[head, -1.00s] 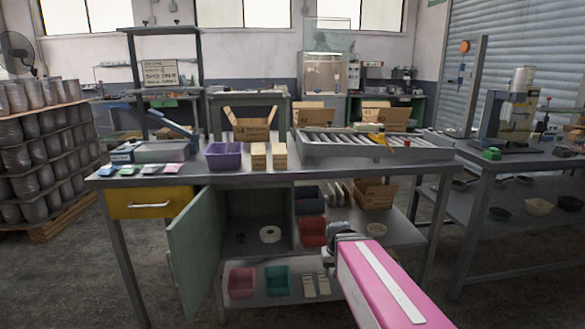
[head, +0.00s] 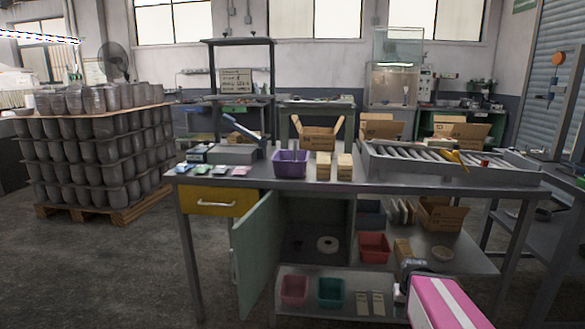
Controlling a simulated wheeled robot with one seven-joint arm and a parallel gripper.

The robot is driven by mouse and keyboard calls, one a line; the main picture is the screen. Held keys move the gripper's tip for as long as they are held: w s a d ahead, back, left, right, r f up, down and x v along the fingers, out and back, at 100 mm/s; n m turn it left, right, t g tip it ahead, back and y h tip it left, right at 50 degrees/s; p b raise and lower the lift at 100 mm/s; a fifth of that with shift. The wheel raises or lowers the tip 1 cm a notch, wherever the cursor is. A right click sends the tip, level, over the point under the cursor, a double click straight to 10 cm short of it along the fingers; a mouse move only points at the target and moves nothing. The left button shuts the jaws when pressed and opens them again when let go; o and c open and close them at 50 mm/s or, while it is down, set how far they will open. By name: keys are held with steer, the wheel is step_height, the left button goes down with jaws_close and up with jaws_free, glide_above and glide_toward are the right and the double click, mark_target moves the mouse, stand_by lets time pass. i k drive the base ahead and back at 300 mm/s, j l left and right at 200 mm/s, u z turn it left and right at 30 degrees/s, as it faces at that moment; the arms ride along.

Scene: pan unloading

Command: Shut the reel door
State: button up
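The reel door (head: 257,252) is a pale green panel under the left part of the workbench. It stands open, swung out toward me, with a handle (head: 234,266) on its left face. My arm reaches in from the bottom right, with a pink link. The end of my arm (head: 408,278) is at the lower right, in front of the lower shelf and well to the right of the door. Its fingers cannot be made out.
A yellow drawer (head: 220,201) is shut left of the door. The workbench top (head: 270,182) carries a purple bin (head: 291,163) and a roller tray (head: 450,160). Red (head: 374,247) and teal (head: 331,292) bins sit below. Open floor (head: 120,270) lies to the left, before a pallet stack (head: 95,150).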

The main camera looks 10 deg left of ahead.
mark_target(255, 250)
steer(key=k+j, duration=0.1)
steer(key=j, duration=0.35)
steer(key=k+j+z, duration=0.1)
steer(key=j, duration=0.35)
steer(key=k+j, duration=0.15)
steer(key=j, duration=0.3)
steer(key=k+j+z, duration=0.1)
steer(key=j, duration=0.35)
steer(key=k+j, duration=0.15)
steer(key=j, duration=0.3)
steer(key=k+j+z, duration=0.1)
steer(key=j, duration=0.35)
steer(key=k+j, duration=0.2)
steer(key=j, duration=0.25)
steer(key=k+j+z, duration=0.1)
steer(key=j, duration=0.3)
